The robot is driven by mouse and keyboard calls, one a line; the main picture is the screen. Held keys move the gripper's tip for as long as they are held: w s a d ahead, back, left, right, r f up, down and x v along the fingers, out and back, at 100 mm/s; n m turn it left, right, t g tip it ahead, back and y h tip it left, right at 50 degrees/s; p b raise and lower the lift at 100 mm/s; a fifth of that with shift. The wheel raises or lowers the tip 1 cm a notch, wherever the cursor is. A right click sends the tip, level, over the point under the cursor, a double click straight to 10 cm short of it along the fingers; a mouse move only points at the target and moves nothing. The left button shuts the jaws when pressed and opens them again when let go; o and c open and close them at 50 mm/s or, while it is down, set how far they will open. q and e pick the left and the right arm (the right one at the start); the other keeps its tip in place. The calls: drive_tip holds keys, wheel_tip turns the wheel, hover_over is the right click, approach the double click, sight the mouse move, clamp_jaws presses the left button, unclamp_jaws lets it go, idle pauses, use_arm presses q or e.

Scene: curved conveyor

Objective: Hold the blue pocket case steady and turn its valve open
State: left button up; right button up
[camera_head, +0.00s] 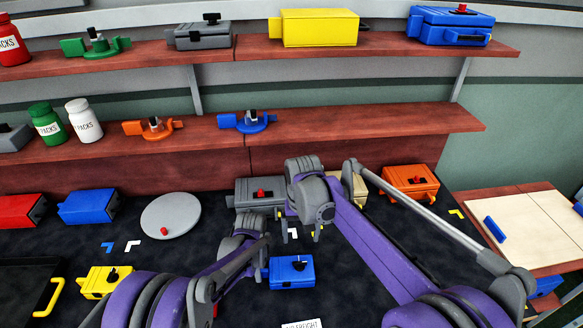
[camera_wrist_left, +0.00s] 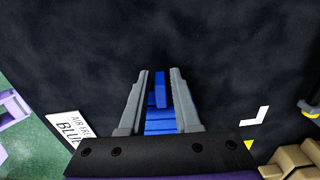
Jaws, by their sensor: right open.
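The blue pocket case (camera_head: 291,271) lies on the dark mat, with a black valve handle (camera_head: 299,265) on top. In the left wrist view, blue parts of the case (camera_wrist_left: 160,122) show between the fingers of my left gripper (camera_wrist_left: 160,73), which stand apart; the fingers hide its sides. No contact is visible. In the head view my left arm comes in left of the case, and its fingers cannot be made out clearly. My right gripper (camera_head: 300,238) is open, with its fingers pointing down beyond the case, apart from it.
A grey case (camera_head: 258,190), a tan case (camera_head: 353,187) and an orange case (camera_head: 409,184) stand behind. A yellow case (camera_head: 104,281), a grey disc (camera_head: 171,216) and another blue case (camera_head: 88,206) are to the left. A label (camera_head: 303,323) lies in front.

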use_arm(q)
drive_tip(key=shift+o, duration=1.2)
drive_tip(key=shift+r, duration=0.1)
